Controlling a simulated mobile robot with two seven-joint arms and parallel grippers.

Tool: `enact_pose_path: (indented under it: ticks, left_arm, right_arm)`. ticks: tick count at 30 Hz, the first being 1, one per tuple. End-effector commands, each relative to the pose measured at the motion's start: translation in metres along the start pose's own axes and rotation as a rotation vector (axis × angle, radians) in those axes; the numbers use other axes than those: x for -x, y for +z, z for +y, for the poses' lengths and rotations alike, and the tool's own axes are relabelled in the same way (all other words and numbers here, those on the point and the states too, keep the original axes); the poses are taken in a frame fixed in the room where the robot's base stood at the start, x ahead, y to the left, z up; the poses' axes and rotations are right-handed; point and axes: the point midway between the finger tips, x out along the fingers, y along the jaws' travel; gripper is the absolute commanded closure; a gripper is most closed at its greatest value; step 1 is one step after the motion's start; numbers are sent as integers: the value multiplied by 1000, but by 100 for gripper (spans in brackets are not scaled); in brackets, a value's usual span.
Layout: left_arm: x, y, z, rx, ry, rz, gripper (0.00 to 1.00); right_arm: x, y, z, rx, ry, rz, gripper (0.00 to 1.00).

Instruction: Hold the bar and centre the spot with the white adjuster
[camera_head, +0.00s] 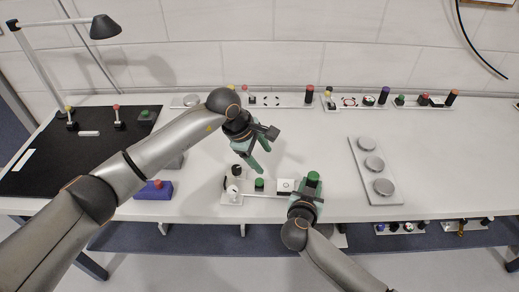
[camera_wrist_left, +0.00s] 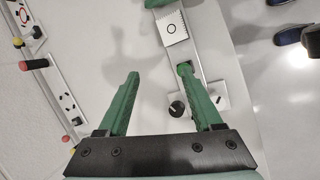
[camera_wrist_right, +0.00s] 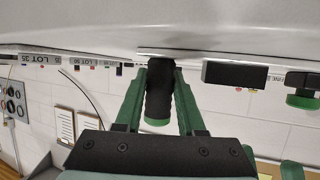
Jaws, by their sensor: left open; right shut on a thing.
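The mirror fixture is a white plate (camera_head: 231,201) near the table's front edge. At its left end are the white adjuster (camera_head: 233,190) and a black knob (camera_head: 237,170). A green knob (camera_head: 259,184) and a white card with a dark ring (camera_head: 285,185) lie to the right. I cannot make out the spot. My right gripper (camera_head: 307,192) is shut on the black, green-ended bar (camera_wrist_right: 157,105), upright at the fixture's right end. My left gripper (camera_head: 263,161) is open and empty, above and behind the knobs. The left wrist view shows the card (camera_wrist_left: 171,29) and black knob (camera_wrist_left: 177,108).
A grey plate with several round discs (camera_head: 384,186) lies to the right. Several small fixtures (camera_head: 350,102) line the back. A black mat (camera_head: 50,160) with a lamp (camera_head: 104,27) and a blue box with a red button (camera_head: 153,190) are at left. The table between is clear.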

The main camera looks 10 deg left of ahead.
Motion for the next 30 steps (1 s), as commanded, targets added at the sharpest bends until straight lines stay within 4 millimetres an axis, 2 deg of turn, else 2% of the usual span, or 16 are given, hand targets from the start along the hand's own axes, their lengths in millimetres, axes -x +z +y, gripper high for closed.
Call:
enact_pose_path:
  ticks: [15,30]
  left_arm:
    - [24,6,2,-220,-327,186,33]
    - [30,6,1,-240,-367,204,33]
  right_arm:
    - [0,0,0,-2,1,0,100]
    - [0,0,1,-1,2,0,100]
